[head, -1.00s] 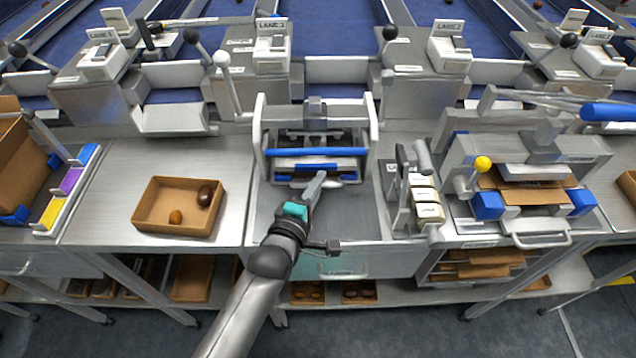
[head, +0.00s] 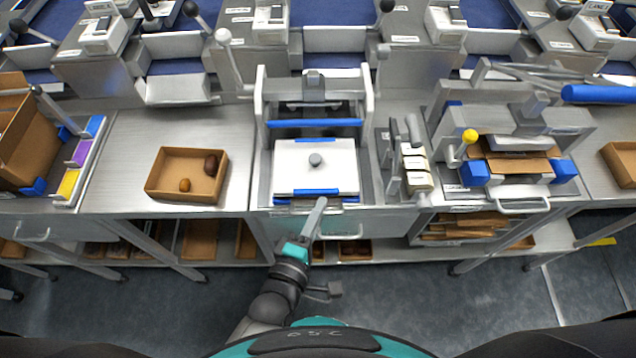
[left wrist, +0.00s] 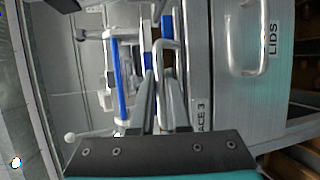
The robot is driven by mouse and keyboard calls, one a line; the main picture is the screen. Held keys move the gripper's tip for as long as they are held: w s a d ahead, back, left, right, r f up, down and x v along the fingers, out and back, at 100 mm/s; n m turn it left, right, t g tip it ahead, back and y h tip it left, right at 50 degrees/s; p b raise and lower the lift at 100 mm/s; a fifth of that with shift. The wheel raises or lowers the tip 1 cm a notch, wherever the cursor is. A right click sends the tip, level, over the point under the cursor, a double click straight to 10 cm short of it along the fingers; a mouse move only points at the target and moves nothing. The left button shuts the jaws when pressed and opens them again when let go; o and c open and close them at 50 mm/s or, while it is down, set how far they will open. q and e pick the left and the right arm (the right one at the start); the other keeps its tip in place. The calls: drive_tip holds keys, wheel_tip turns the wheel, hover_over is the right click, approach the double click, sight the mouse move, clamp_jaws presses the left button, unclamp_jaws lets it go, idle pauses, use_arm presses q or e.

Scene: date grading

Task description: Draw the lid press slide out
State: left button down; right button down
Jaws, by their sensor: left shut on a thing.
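The lid press (head: 260,125) is a pale frame with a blue crossbar on the steel bench. Its slide (head: 300,170) is out at the front, carrying a white plate with a round grey knob (head: 315,160) and blue strips at its edges. My left gripper (head: 320,203) is at the slide's front edge, shut on the slide's handle. In the left wrist view, the fingers (left wrist: 157,85) close at the silver handle bar (left wrist: 172,50), which partly hides behind them. My right gripper is not in view.
A cardboard tray (head: 152,190) with two dates stands to the left on the bench. White blocks (head: 414,165) and a machine with a yellow knob (head: 470,136) are to the right. A drawer labelled LIDS (left wrist: 225,100) is under the bench front.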

use_arm(q)
drive_tip(key=shift+s, duration=0.85)
drive_tip(key=shift+f, duration=0.1)
drive_tip(key=c, duration=1.1)
unclamp_jaws()
drive_tip(key=shift+s, duration=0.15)
drive_tip(key=shift+o, duration=0.9)
